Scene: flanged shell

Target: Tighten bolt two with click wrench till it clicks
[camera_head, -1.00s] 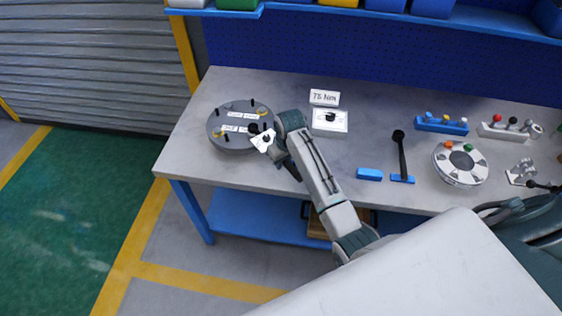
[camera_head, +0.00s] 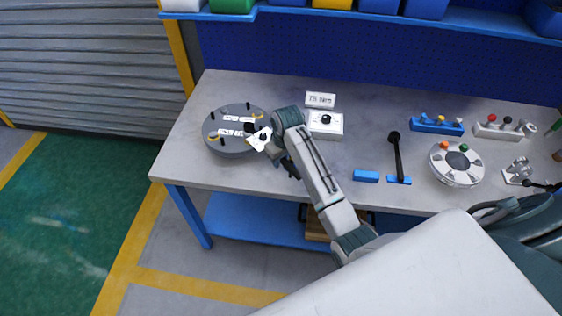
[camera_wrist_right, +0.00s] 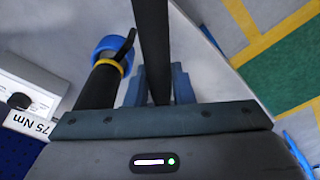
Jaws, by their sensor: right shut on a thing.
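The flanged shell (camera_head: 214,143) is a dark grey disc at the table's left end, with several black upright bolts, yellow rings and white labels. My right gripper (camera_head: 262,139) is at its right rim. In the right wrist view my right gripper (camera_wrist_right: 155,95) is shut on a straight black bar, seemingly the click wrench (camera_wrist_right: 150,40). Beside the bar is a black cylinder with a yellow ring and a blue ring (camera_wrist_right: 117,47); I cannot tell whether they touch. The wrench's fit on a bolt is hidden in the head view. My left gripper is not in view.
A white box with a black knob (camera_head: 326,120) and a 75 Nm sign (camera_head: 320,100) stand right of the shell. Further right are a black-handled tool (camera_head: 398,155), a blue block (camera_head: 366,176), a round white part (camera_head: 456,165) and blue holders (camera_head: 437,125).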

